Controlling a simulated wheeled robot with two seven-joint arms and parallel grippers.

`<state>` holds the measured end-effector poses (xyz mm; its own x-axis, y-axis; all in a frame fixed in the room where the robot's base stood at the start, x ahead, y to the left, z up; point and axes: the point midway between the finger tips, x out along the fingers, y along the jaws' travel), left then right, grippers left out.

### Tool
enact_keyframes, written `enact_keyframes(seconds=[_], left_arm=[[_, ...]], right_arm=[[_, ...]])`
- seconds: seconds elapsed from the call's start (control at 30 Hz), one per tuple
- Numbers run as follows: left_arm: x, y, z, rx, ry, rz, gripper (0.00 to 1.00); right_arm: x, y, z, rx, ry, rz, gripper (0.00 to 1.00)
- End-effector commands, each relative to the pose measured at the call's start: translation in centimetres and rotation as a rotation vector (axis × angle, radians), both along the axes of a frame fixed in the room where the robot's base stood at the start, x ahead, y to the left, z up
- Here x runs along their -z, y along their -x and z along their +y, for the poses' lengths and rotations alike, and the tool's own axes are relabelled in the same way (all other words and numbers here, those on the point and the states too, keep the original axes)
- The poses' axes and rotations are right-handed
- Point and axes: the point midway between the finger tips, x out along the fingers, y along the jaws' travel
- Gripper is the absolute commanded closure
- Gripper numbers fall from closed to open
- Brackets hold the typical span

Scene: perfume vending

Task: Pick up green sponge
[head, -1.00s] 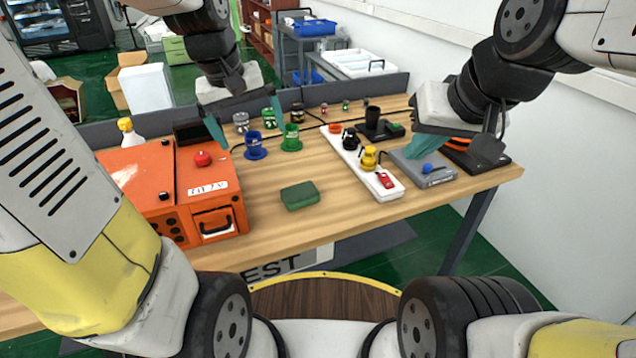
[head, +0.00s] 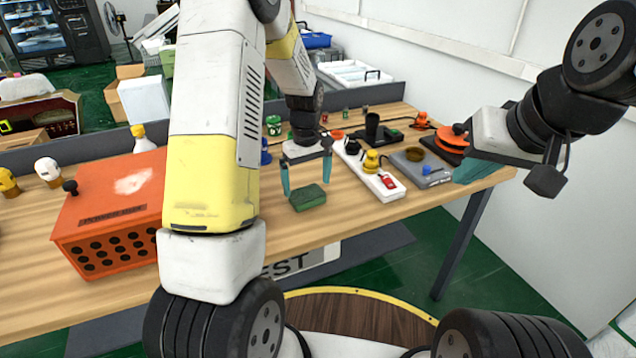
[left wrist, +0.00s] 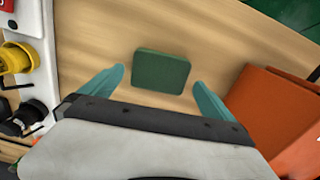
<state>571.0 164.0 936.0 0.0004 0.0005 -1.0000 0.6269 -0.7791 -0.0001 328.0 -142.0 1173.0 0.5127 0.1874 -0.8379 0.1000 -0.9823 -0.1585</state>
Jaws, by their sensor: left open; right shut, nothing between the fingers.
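The green sponge (head: 307,197) lies flat on the wooden table near its front edge. My left gripper (head: 306,187) is open and points down over the sponge, with one teal finger on each side of it in the head view. In the left wrist view the sponge (left wrist: 162,72) sits ahead of and between the open fingertips (left wrist: 161,80), with bare wood between it and each finger. Whether a finger touches it cannot be told. My right gripper (head: 480,172) is shut and empty, over the right end of the table.
An orange box (head: 120,215) stands on the left of the table. A white tray (head: 388,196) with coloured items and a grey box (head: 437,178) with a blue knob are right of the sponge. My left arm hides part of the table.

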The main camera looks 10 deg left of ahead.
Motion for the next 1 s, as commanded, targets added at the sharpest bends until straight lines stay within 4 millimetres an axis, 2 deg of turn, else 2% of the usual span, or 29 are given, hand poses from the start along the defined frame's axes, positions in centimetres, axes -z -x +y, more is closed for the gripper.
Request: enact_keyframes(seconds=[0.1,0.2,0.5,0.77,1.0], left_arm=[[2.0,0.0,0.1,0.0,0.001,0.004,0.0],[3.1,-0.1,0.1,0.001,0.0,0.002,0.0],[3.6,-0.1,0.1,0.001,0.001,0.001,0.0],[3.6,-0.1,0.1,0.001,0.0,0.0,0.51],[3.6,-0.1,0.1,0.001,0.0,0.0,0.52]], right_arm=[[0.0,0.0,0.0,0.0,0.0,0.0,1.0],[0.0,0.0,0.0,0.0,0.0,0.0,1.0],[0.0,0.0,0.0,0.0,0.0,0.0,1.0],[0.0,0.0,0.0,0.0,0.0,0.0,1.0],[0.0,0.0,0.0,0.0,0.0,0.0,1.0]])
